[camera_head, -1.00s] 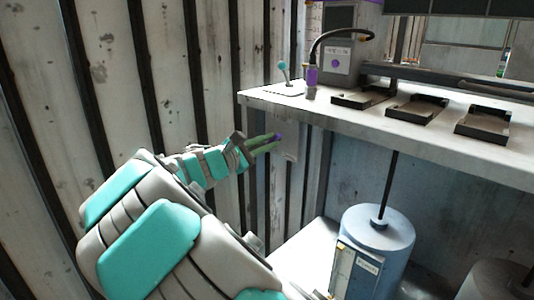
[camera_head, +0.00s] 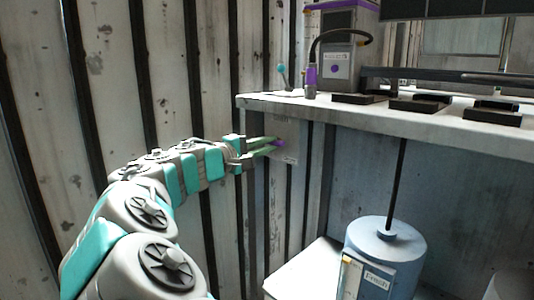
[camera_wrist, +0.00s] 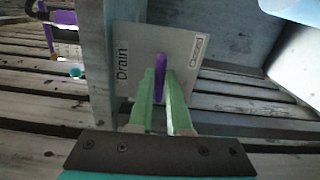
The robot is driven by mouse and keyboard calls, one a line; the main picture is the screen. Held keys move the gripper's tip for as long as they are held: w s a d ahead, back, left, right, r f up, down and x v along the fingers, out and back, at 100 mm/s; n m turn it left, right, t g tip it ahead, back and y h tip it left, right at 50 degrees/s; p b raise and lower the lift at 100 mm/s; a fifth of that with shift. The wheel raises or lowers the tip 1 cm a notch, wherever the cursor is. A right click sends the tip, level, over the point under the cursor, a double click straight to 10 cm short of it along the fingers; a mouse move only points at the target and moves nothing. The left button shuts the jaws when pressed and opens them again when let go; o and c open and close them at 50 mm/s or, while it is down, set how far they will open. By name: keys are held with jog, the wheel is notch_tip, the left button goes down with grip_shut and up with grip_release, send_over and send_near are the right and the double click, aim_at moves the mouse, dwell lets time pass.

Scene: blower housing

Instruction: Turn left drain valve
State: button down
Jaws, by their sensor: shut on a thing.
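The drain valve has a purple handle (camera_wrist: 160,68) on a grey plate (camera_wrist: 188,52) marked "Drain" and "Closed" in the wrist view. In the head view my gripper (camera_head: 274,146) reaches in from the left. Part of the handle is hidden between the fingers.
The counter (camera_head: 420,122) stands above and right of my gripper. A blue cylinder (camera_head: 386,250) with a rod stands below it on the right. A corrugated wall (camera_head: 110,100) is close on the left. A teal-knobbed lever (camera_head: 281,70) stands on the counter.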

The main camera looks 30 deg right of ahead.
jog(key=shift+d+m, duration=0.1)
jog(key=shift+m, duration=0.3)
jog(key=c, duration=0.9)
grip_release()
jog(key=shift+o, duration=0.2)
jog(key=shift+s, duration=0.1)
jog(key=v, duration=0.8)
